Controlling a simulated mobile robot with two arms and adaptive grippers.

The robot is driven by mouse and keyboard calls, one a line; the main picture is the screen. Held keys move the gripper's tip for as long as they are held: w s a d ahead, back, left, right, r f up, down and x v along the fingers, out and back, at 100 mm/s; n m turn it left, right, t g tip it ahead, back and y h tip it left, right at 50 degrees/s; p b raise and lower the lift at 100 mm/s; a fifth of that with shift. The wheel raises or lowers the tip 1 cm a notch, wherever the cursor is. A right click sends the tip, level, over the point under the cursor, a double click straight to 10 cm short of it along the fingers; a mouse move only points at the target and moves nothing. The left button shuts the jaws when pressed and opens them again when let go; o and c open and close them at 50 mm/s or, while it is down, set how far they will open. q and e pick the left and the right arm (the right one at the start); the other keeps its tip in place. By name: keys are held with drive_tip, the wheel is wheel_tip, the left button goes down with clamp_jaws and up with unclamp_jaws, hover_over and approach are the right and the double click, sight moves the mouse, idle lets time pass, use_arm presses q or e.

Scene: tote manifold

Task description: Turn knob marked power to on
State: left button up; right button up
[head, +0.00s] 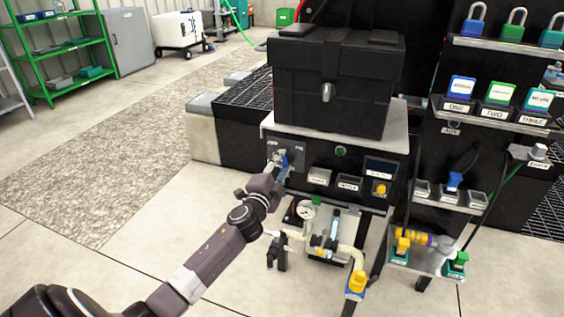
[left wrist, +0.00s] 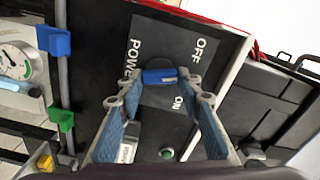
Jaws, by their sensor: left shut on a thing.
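The power knob has a blue bar handle (left wrist: 158,76) and sits on a dark panel (left wrist: 190,38) lettered POWER, OFF and ON. In the left wrist view the bar lies nearly level across the picture, between the OFF and ON words; I cannot tell which word it points to. My left gripper (left wrist: 164,88) is shut on the knob, with one finger at each end of the bar. In the head view my left gripper (head: 281,166) is at the left end of the bench front and partly hides the knob. My right gripper is not in view.
A black case (head: 335,85) stands on the bench above the panel. A green round button (head: 340,151) and a yellow knob (head: 380,188) are to the right. A gauge (head: 306,209) and pipework are below. A rack with padlocks (head: 512,30) stands at the right. Floor at the left is clear.

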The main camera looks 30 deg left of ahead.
use_arm(q)
drive_tip(key=m+p, duration=0.1)
drive_tip(key=m, duration=0.5)
drive_tip(key=shift+f+m, duration=0.1)
drive_tip(key=shift+m, duration=0.2)
drive_tip(key=m, duration=0.3)
drive_tip(key=shift+f+p, duration=0.1)
drive_tip(key=shift+p, duration=0.25)
drive_tip(key=shift+m, duration=1.3)
drive_tip(key=shift+f+m, duration=0.1)
drive_tip(key=shift+m, duration=0.3)
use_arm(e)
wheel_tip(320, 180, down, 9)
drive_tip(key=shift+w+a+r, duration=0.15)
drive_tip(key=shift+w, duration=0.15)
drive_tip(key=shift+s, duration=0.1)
use_arm(q)
drive_tip(key=o, duration=1.2)
drive_tip(key=shift+c, duration=0.2)
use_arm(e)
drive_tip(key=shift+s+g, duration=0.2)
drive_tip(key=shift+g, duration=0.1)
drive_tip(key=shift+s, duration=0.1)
use_arm(q)
drive_tip(key=v, duration=1.2)
